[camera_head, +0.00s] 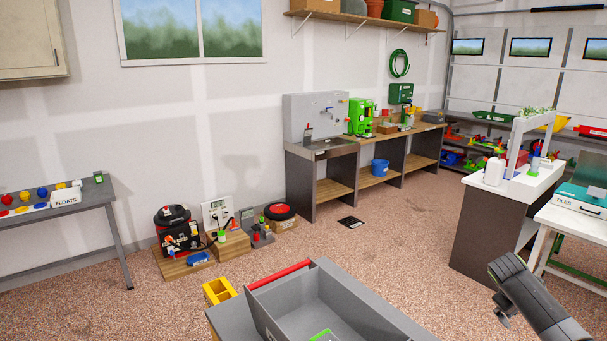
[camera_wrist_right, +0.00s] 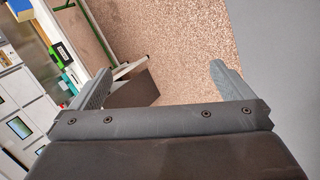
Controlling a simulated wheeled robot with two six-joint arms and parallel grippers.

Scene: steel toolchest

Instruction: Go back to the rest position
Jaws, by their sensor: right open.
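My right arm comes in at the lower right of the head view, above the floor and clear of the furniture. My right gripper (camera_wrist_right: 160,82) shows in the right wrist view, its two grey fingers wide apart with nothing between them. My left gripper is in neither view. The grey steel toolchest (camera_head: 345,293) stands at the bottom centre of the head view. It has a red bar along its back edge, and a green item (camera_head: 323,335) lies inside it, partly cut off by the frame.
A white table with a teal-lidded TILES box (camera_head: 580,200) stands close to my right arm. A white-topped counter (camera_head: 520,185) is behind it. A yellow bin (camera_head: 218,291) sits beside the toolchest. A grey FLOATS table (camera_head: 85,197) is at left. Open floor lies in the middle.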

